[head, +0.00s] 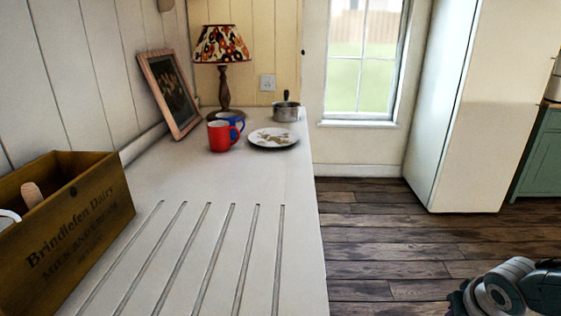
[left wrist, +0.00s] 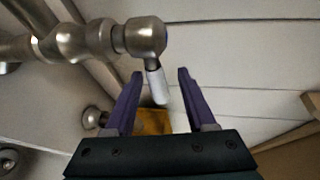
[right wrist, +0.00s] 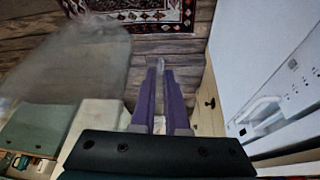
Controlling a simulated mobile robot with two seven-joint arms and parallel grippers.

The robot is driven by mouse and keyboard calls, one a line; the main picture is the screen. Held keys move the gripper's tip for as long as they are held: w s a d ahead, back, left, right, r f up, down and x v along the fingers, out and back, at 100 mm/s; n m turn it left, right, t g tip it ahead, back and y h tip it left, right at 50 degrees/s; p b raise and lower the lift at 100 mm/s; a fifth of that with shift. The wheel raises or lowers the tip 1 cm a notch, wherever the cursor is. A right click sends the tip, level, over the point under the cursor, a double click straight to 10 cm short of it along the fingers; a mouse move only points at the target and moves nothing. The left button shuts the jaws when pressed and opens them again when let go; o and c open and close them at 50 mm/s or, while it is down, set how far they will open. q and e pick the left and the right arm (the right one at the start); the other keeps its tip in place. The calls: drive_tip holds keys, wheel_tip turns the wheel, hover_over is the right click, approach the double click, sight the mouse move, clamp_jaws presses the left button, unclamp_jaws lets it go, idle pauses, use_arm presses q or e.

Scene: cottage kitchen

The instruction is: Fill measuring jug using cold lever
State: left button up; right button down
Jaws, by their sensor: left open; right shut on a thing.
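In the left wrist view a metal tap fitting carries a short white lever (left wrist: 157,86) with a blue mark near its base. My left gripper (left wrist: 160,74) is open, with its purple fingers on either side of the lever; I cannot tell whether either touches it. In the right wrist view my right gripper (right wrist: 159,68) is shut on a thin part between its fingers. A large, blurred see-through shape (right wrist: 75,62) on the left appears to be the measuring jug; its contents cannot be made out. The head view shows neither the tap nor the jug.
In the head view a wooden crate (head: 85,215) stands on the grooved white counter (head: 250,180). A red mug (head: 220,136), blue mug (head: 236,121), plate (head: 273,138), pot (head: 286,110), lamp (head: 222,60) and picture frame (head: 168,95) stand farther back. The counter's middle is clear.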

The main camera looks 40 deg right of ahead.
use_arm(q)
drive_tip(key=shift+s+d, duration=0.1)
drive_tip(key=shift+s, duration=0.05)
clamp_jaws()
drive_tip(key=shift+f, duration=0.15)
idle(1.1)
